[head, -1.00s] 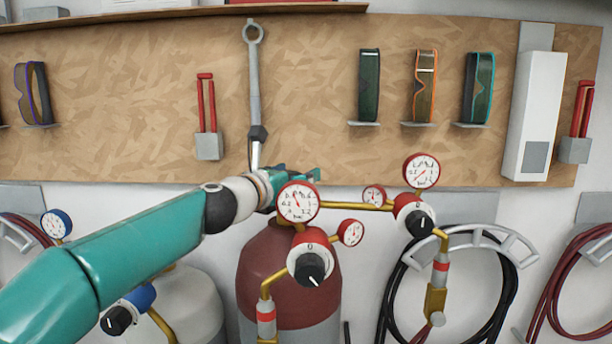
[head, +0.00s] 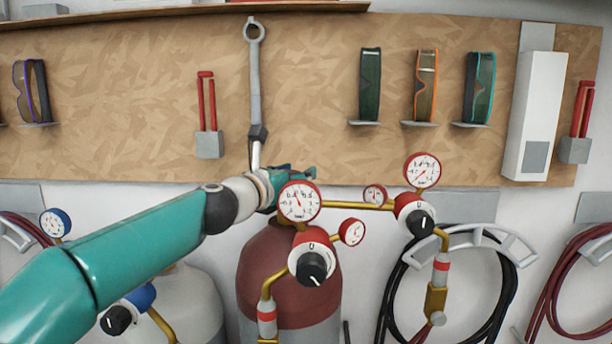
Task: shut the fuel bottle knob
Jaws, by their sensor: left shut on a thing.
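The fuel bottle (head: 262,265) is dark red with a grey lower part and stands at the middle bottom of the head view. My left gripper (head: 298,173) is above its top, behind the large red-rimmed gauge (head: 299,201). It is shut on what appears to be the fuel bottle knob, which the gauge and the gripper hide. The regulator (head: 320,243) on the bottle carries a black dial (head: 312,268) with a white mark, apart from my gripper. My right gripper is not in view.
A second regulator (head: 404,203) with gauges and brass pipes sits to the right. A pale bottle (head: 188,295) stands behind my left arm. A wrench (head: 254,85) hangs on the board just above my gripper. Coiled hoses (head: 503,297) hang at right.

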